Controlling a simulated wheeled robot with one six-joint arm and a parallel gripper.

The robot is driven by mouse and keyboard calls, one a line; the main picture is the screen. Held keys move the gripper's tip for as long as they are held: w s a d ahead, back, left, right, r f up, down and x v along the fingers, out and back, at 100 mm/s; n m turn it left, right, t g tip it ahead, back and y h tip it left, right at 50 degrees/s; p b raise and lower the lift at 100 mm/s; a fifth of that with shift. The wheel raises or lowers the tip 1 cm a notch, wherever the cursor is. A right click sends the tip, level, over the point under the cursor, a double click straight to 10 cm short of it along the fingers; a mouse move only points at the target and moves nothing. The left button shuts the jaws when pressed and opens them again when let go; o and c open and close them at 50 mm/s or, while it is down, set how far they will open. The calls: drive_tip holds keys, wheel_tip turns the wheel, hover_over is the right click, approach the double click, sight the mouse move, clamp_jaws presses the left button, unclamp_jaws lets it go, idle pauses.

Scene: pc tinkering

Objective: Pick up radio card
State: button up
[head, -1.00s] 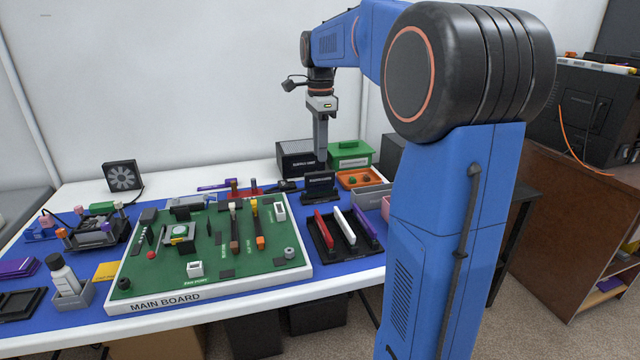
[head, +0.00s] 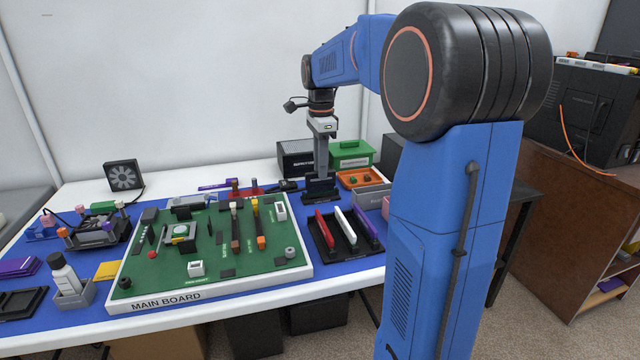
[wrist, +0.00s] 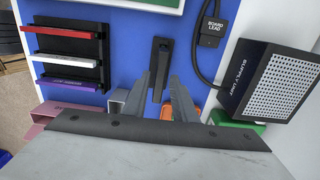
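A dark upright card, which appears to be the radio card (head: 324,183), stands in a low black stand (head: 322,198) at the back right of the blue mat. In the wrist view the dark card (wrist: 158,65) is seen from above as a narrow strip; its label cannot be read. My gripper (head: 321,172) points down over the card. In the wrist view my gripper (wrist: 161,85) is open, with one finger on each side of the card's near end. The fingers hide part of the card in the head view, and whether they touch it cannot be told.
A black rack (head: 322,245) with red, white and purple cards lies in front. The supply unit (wrist: 270,82) and its cable stand close to the right in the wrist view. A green box (head: 350,153), an orange tray (head: 348,181) and a grey bin (head: 374,194) are nearby.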

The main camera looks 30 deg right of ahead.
clamp_jaws()
drive_tip(key=shift+r, duration=0.3)
drive_tip(key=shift+r, duration=0.7)
drive_tip(key=shift+r, duration=0.1)
wheel_tip(320, 180, up, 6)
drive_tip(key=shift+f, duration=0.1)
drive_tip(key=shift+s, duration=0.1)
idle(0.6)
